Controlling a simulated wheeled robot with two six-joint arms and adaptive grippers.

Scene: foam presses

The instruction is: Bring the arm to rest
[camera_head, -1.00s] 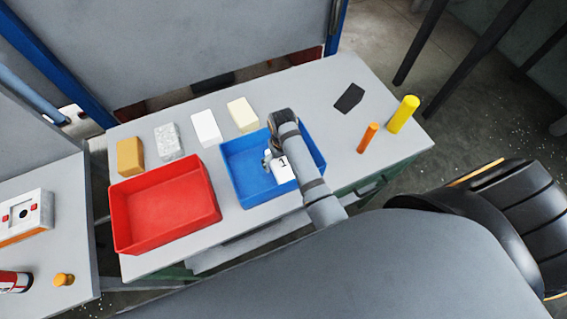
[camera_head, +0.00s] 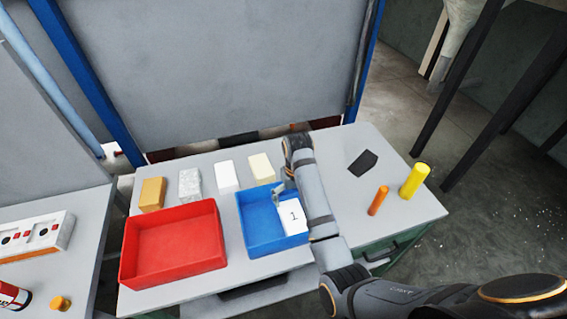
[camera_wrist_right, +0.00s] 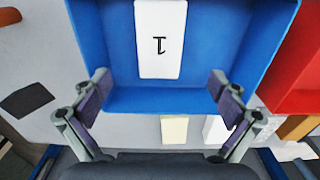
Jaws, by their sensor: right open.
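My right gripper (camera_head: 279,191) is open and empty above the blue tray (camera_head: 250,246). In the right wrist view its spread fingers (camera_wrist_right: 162,94) show on either side, with nothing between them but the tray's edge and wall below. A white block (camera_head: 293,217) marked "1" lies inside the blue tray, apart from the fingers. It also shows in the right wrist view (camera_wrist_right: 160,62). My right arm crosses the table and hides the right part of the tray. My left gripper is not in view.
A red tray (camera_head: 172,284) stands left of the blue one. Behind them are an orange block (camera_head: 152,193), a speckled block (camera_head: 190,184), a white block (camera_head: 227,175) and a cream block (camera_head: 261,166).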

